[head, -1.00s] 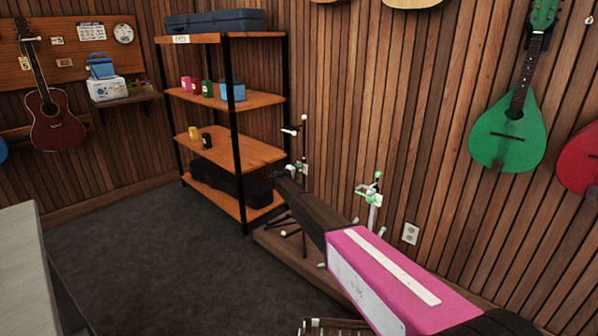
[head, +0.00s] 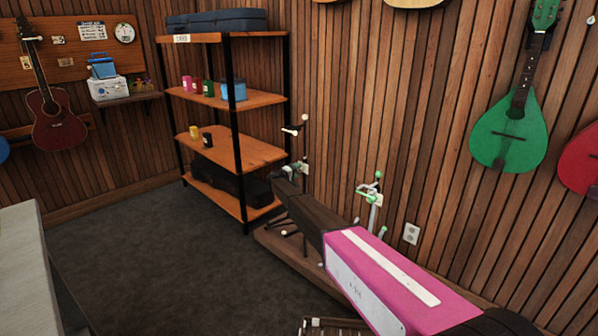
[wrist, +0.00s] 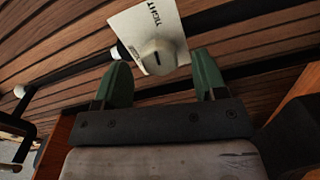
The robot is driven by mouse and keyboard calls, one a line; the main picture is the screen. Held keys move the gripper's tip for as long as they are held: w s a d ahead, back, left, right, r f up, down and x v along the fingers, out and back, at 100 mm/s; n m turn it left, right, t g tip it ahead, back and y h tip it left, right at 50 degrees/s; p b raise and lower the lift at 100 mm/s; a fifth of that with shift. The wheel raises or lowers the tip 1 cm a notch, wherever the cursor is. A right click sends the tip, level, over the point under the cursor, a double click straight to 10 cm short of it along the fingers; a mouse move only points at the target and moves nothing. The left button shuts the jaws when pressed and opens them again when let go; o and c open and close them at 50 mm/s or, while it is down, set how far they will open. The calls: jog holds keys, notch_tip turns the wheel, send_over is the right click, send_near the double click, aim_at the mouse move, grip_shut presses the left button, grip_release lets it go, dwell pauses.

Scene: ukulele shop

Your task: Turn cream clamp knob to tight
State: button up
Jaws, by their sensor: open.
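The cream clamp knob (wrist: 158,58) is a round knob with a dark mark on its face, in the top middle of the wrist view. A white card (wrist: 146,24) marked "TIGHT" lies behind it. My gripper (wrist: 162,72) is open, with one green finger on each side of the knob's lower part. I cannot tell whether either finger touches it. In the head view my gripper (head: 287,172) is small and dark at the stand with cream tips (head: 292,130). The knob cannot be made out there.
A second stand with green tips (head: 371,196) is close to the right of my arm. An orange shelf unit (head: 235,150) stands just left of my gripper. A green instrument (head: 508,135) hangs on the wall. A grey counter (head: 22,255) is at left; open floor (head: 150,250) lies between.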

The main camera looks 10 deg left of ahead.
jog(key=v, duration=0.8)
jog(key=s+d+f+m+g+y, duration=0.15)
jog(key=s+d+g, duration=0.35)
jog(key=s+d, duration=1)
jog(key=s+d+f+m+g+y, duration=0.1)
jog(key=s+d+m+g, duration=0.3)
jog(key=s+d, duration=1.2)
jog(key=s+d+r+m+g+y, duration=0.1)
jog(key=s+d+y, duration=0.1)
jog(key=s, duration=0.8)
jog(key=s+d+r+g+y, duration=0.1)
jog(key=s+d, duration=0.4)
jog(key=s, duration=0.6)
jog(key=s+d+r+m+g+y, duration=0.1)
jog(key=s+y, duration=0.4)
jog(key=s, duration=0.6)
jog(key=d+r+g, duration=0.1)
jog(key=d+g, duration=0.1)
jog(key=shift+s+d+m, duration=0.25)
jog(key=shift+d+m, duration=0.1)
jog(key=shift+d, duration=0.05)
jog(key=shift+r+y, duration=0.15)
jog(key=shift+y, duration=0.1)
